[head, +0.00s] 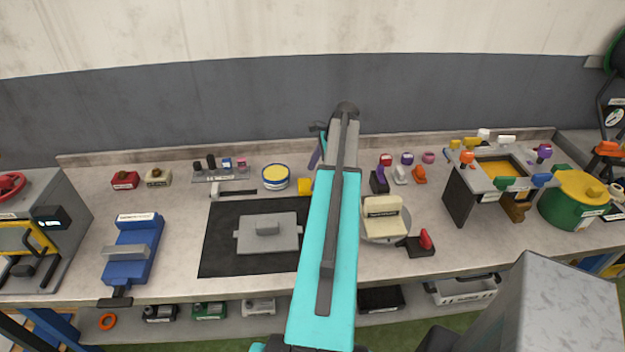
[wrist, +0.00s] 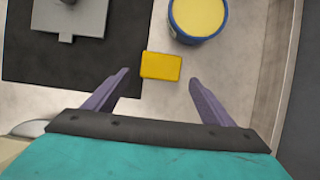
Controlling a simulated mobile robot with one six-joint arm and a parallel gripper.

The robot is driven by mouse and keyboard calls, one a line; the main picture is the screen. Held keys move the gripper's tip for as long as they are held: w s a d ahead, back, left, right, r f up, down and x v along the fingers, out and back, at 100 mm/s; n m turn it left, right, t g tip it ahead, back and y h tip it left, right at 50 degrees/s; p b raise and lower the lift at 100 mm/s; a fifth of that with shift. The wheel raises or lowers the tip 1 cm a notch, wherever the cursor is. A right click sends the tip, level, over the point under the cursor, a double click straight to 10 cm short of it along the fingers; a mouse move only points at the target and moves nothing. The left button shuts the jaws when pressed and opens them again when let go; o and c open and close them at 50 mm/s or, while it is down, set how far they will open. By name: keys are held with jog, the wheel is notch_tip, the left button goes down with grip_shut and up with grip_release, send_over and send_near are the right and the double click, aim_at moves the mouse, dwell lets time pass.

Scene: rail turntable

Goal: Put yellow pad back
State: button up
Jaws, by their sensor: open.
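The yellow pad (wrist: 161,66) is a small block lying flat on the bench top in the wrist view. It stands between the black mat and a round blue-and-white tin (wrist: 198,18) with a yellow top. In the head view my gripper is mostly hidden behind my arm. I cannot tell the height of the fingers above the bench.
The black mat (head: 220,258) bears a grey lidded plate (head: 268,240). The tin (head: 276,178) is close to the pad. A cream block (head: 382,212) on a round base stands right of my arm. A raised ledge (wrist: 276,80) runs along the bench's back. Small coloured items line the back.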

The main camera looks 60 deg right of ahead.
jog(key=b+v, duration=0.2)
jog(key=v, duration=0.7)
jog(key=shift+b, duration=0.4)
jog(key=shift+r, duration=0.1)
dwell(0.4)
